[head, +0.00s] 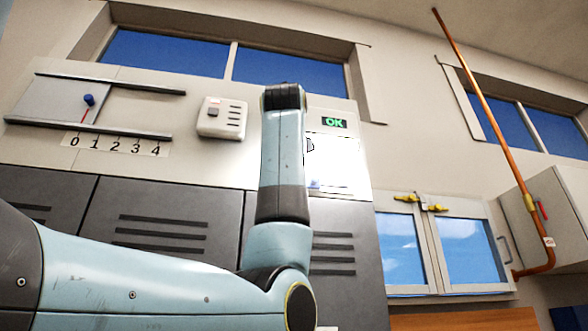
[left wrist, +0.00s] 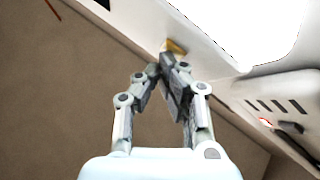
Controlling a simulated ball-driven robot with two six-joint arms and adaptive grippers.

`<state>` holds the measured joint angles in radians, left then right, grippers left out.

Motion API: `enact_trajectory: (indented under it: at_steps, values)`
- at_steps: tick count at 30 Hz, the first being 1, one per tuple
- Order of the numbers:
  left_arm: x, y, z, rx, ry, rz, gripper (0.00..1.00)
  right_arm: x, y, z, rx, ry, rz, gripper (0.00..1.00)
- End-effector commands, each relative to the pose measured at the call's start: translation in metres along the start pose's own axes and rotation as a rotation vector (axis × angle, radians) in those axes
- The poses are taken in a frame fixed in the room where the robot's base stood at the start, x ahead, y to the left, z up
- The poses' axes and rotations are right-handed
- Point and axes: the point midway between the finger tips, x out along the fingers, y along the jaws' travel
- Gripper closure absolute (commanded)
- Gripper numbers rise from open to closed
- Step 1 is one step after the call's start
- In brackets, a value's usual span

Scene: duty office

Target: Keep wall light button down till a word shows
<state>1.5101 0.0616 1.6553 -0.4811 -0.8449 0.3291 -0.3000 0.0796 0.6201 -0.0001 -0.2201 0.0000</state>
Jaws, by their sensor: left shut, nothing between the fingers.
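A small display on the wall panel (head: 334,123) shows the word "OK" in green in the head view. Below it a bright white lit area (head: 338,165) glows; it also shows as a white glare in the left wrist view (left wrist: 245,30). My left gripper (left wrist: 168,65) is shut and empty, its fingertips close to a small yellowish piece (left wrist: 176,47) on the panel edge. That piece may be the button; I cannot tell whether the tips touch it. In the head view my left arm hides the gripper and the button. My right gripper is out of view.
A white slotted box (head: 222,118) is on the wall left of my arm. Further left is a slider plate with a blue knob (head: 89,100) above a 0 to 4 scale.

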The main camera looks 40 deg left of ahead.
Motion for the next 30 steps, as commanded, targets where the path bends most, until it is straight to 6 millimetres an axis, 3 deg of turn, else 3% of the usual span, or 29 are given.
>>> enact_trajectory:
  at_steps: [22, 30]
  values:
    - [-0.0002, 0.0, 0.0003, 0.0, -0.001, 0.0, 1.0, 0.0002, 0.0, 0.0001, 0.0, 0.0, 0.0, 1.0]
    - [-0.0085, 0.0057, -0.005, 0.0, 0.001, 0.0, 1.0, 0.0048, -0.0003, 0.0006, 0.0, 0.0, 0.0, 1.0]
